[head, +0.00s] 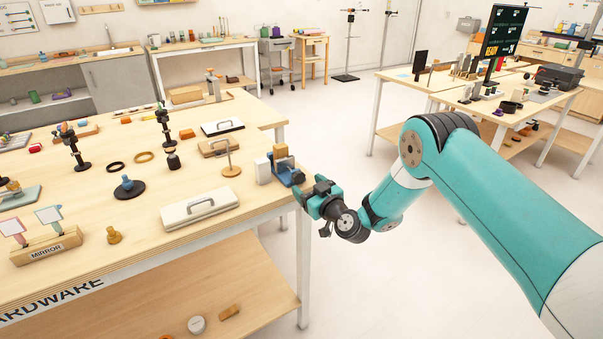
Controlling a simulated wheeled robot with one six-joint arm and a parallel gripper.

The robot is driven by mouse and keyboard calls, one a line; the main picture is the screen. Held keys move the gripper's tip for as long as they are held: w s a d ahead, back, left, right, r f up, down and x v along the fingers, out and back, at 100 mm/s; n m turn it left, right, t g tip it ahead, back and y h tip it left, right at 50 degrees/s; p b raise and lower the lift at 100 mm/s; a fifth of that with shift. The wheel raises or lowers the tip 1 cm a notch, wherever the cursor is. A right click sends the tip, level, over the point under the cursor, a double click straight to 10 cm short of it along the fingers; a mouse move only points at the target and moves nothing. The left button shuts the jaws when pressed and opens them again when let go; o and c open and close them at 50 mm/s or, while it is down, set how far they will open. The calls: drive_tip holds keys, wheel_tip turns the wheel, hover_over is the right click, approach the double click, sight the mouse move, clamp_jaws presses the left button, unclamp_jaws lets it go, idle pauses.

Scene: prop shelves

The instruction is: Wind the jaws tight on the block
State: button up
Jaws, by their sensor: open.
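A small blue vise (289,177) stands at the right corner of the hardware table. I cannot tell whether the jaws touch the block. My gripper (304,189) is at the table's right edge, close to the vise's right side, with the arm coming in from the right. It is open, and no object shows between its fingers. The vise's handle and the fingertips are too small and overlapped to make out, so I cannot tell whether they touch.
A white block (263,171) stands just left of the vise. The table (150,235) has a lower shelf. The floor (345,255) around my arm is clear.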

sight(300, 178)
drive_tip(key=shift+p+x, duration=0.4)
drive_tip(key=shift+x, duration=1.55)
drive_tip(key=c, duration=0.9)
drive_tip(key=m+b, duration=0.2)
drive_tip(key=shift+d+f+b, duration=0.1)
drive_tip(key=shift+f+b, duration=0.1)
drive_tip(key=shift+b, duration=0.2)
drive_tip(key=shift+r+m+b, duration=0.2)
drive_tip(key=shift+m+b, duration=0.25)
drive_tip(key=shift+m, duration=0.85)
